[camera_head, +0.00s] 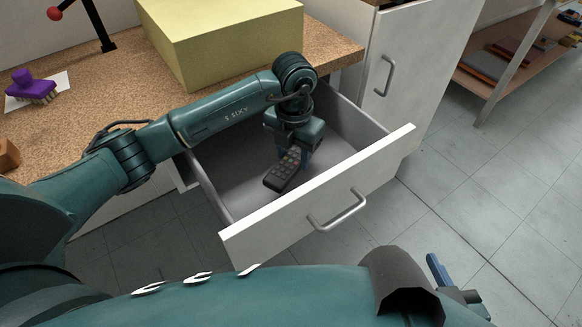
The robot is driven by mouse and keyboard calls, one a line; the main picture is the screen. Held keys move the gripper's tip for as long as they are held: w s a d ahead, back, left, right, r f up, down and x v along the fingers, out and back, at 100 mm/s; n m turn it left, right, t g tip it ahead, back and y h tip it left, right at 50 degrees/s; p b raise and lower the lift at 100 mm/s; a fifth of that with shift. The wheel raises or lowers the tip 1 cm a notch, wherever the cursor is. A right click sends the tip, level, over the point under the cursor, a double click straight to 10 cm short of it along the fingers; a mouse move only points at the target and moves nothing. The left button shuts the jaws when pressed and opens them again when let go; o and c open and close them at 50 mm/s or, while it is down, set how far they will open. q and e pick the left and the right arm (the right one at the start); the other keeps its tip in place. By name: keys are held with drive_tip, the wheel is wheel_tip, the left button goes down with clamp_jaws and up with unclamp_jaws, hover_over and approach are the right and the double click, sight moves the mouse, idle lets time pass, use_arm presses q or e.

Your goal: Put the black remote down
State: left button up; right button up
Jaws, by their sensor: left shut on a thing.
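The black remote (283,170) has rows of buttons and is inside the open drawer (228,194), seen from above. My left gripper (303,158) reaches down into the drawer and is shut on the remote's far end. I cannot tell whether the remote touches the drawer floor. My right gripper (450,280) is at the bottom right, outside the drawer, mostly hidden by my own arm; one blue finger shows.
The drawer's white front has a grey handle (337,211). A white cabinet door (415,60) stands behind the drawer, and a shelf (500,80) is at the right.

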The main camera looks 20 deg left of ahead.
sight(293, 168)
use_arm(q)
drive_tip(key=shift+f+b, duration=0.35)
drive_tip(key=shift+f, duration=2)
drive_tip(key=shift+f, duration=0.25)
drive_tip(key=o, duration=1)
drive_tip(key=shift+r, duration=0.1)
drive_tip(key=shift+o, duration=0.2)
